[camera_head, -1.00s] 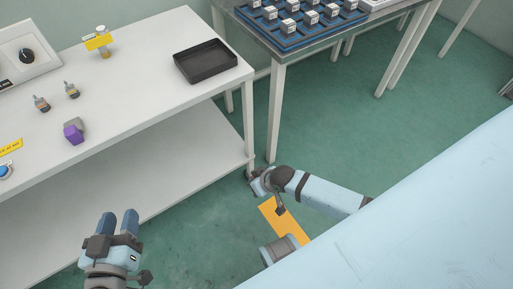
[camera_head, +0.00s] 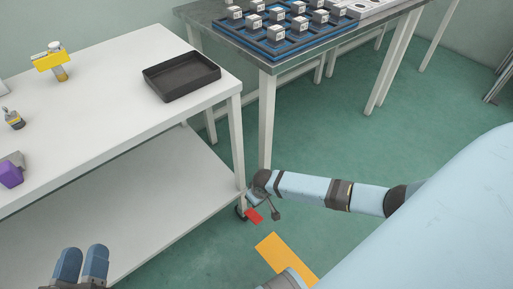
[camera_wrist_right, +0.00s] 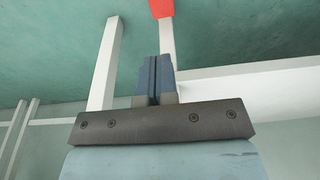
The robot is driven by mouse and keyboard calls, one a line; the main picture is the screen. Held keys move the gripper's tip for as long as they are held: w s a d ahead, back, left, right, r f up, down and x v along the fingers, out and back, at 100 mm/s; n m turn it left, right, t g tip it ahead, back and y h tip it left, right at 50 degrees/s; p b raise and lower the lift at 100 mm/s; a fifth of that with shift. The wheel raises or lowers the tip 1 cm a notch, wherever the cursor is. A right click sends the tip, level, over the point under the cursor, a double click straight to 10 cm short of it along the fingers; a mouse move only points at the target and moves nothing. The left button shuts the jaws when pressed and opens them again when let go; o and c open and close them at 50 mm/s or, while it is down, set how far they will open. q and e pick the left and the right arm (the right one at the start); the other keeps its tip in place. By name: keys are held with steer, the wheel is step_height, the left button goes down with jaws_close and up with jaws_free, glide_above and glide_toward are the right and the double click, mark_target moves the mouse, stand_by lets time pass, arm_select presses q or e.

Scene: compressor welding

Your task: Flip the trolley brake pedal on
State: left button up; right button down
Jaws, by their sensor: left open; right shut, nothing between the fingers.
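The white trolley (camera_head: 110,112) has a lower shelf (camera_head: 150,195) and fills the left side of the head view. A red brake pedal (camera_head: 254,216) shows low at its near right leg, beside a dark caster (camera_head: 240,212). The right wrist view shows the red pedal (camera_wrist_right: 162,8) at the top edge, partly cut off, beyond the fingertips. My right gripper (camera_head: 252,199) is low beside the leg, close to the pedal; whether it touches cannot be told. In the wrist view its fingers (camera_wrist_right: 157,68) are shut and empty. My left gripper (camera_head: 82,260) is open and empty at the bottom left.
A black tray (camera_head: 181,77), a yellow-topped part (camera_head: 52,62) and a purple piece (camera_head: 10,170) are on the trolley top. A metal table (camera_head: 262,60) with a blue rack stands behind. An orange rectangle (camera_head: 283,256) is on the green floor, which is open to the right.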

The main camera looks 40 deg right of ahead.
steer(key=b, duration=0.4)
glide_above(256, 216)
step_height(256, 216, down, 6)
steer(key=f, duration=0.1)
step_height(256, 216, down, 5)
steer(key=b, duration=0.3)
steer(key=shift+a+f+b, duration=0.1)
steer(key=shift+f+b, duration=0.05)
steer(key=shift+b, duration=0.15)
steer(key=shift+s+f+b, duration=0.25)
steer(key=shift+f+b, duration=0.1)
steer(key=shift+f, duration=0.3)
arm_select(q)
steer(key=w+f+m, duration=0.1)
steer(key=a+f+m, duration=0.1)
steer(key=f, duration=0.1)
steer(key=w+f+m, duration=0.1)
steer(key=shift+w+a+f+m+h, duration=0.15)
steer(key=shift+w+f+m+h, duration=0.15)
steer(key=shift+m, duration=0.1)
